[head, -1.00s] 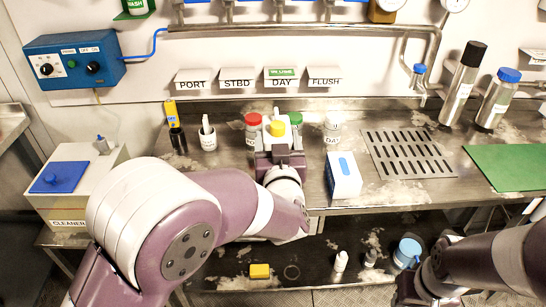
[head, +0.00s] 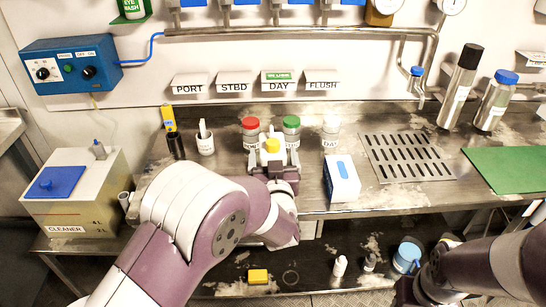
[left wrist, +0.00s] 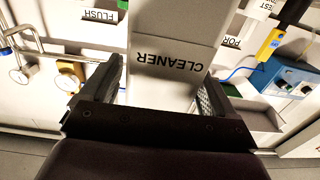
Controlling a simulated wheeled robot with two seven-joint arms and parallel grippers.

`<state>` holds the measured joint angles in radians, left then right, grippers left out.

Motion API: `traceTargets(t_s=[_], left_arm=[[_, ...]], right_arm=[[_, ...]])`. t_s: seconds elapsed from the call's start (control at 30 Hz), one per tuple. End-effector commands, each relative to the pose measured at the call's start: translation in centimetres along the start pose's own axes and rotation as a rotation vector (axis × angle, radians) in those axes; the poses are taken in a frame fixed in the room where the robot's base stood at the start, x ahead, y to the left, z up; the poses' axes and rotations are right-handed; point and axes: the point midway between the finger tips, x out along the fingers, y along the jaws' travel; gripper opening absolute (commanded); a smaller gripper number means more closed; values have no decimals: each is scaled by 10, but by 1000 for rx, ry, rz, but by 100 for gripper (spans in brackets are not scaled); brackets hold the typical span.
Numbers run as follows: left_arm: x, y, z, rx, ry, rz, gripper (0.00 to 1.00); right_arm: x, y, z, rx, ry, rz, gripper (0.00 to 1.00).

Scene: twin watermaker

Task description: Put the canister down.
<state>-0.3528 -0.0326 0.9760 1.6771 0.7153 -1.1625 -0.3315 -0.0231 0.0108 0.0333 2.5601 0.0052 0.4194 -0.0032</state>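The canister has a yellow cap (head: 271,146). In the left wrist view its pale body (left wrist: 160,93) fills the space between my fingers, with the label CLEANER reading upside down. My left gripper (head: 274,160) is shut on it over the front part of the steel counter (head: 315,196). The gripper and arm hide the canister's lower part in the head view, so I cannot tell whether its base touches the counter. My right arm shows at the lower right, low in front of the counter; its fingers cannot be made out.
A red-capped jar (head: 250,124) and a green-capped jar (head: 291,124) stand just behind the canister. A white-and-blue box (head: 342,180) stands to the right, near a slotted drain plate (head: 408,157). A cleaner tank (head: 85,195) stands far left. A yellow block (head: 258,276) lies on the lower shelf.

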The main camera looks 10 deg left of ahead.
Motion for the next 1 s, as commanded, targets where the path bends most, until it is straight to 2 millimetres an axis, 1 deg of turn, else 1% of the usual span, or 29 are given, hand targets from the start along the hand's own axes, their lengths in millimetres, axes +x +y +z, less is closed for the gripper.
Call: traceTargets(t_s=[0.27, 0.37, 0.47, 0.7, 0.8, 0.9, 0.97, 1.0], left_arm=[[0, 0, -1, 0, 0, 0, 96], [-2, 0, -6, 0, 0, 1, 96], [-18, 1, -4, 0, -1, 3, 96], [-76, 2, -4, 0, -1, 6, 96], [-97, 1, -4, 0, 0, 5, 96], [-112, 1, -4, 0, 0, 4, 96], [-116, 1, -3, -1, -7, 6, 96], [-115, 2, -1, -7, -32, 20, 96]], right_arm=[[-1, 0, 0, 0, 0, 0, 43], [-4, 0, -1, 0, 0, 0, 43], [-2, 0, 0, 0, 0, 0, 43], [-1, 0, 0, 0, 0, 0, 43], [-1, 0, 0, 0, 0, 0, 43], [-1, 0, 0, 0, 0, 0, 43], [-1, 0, 0, 0, 0, 0, 43], [-1, 0, 0, 0, 0, 0, 43]])
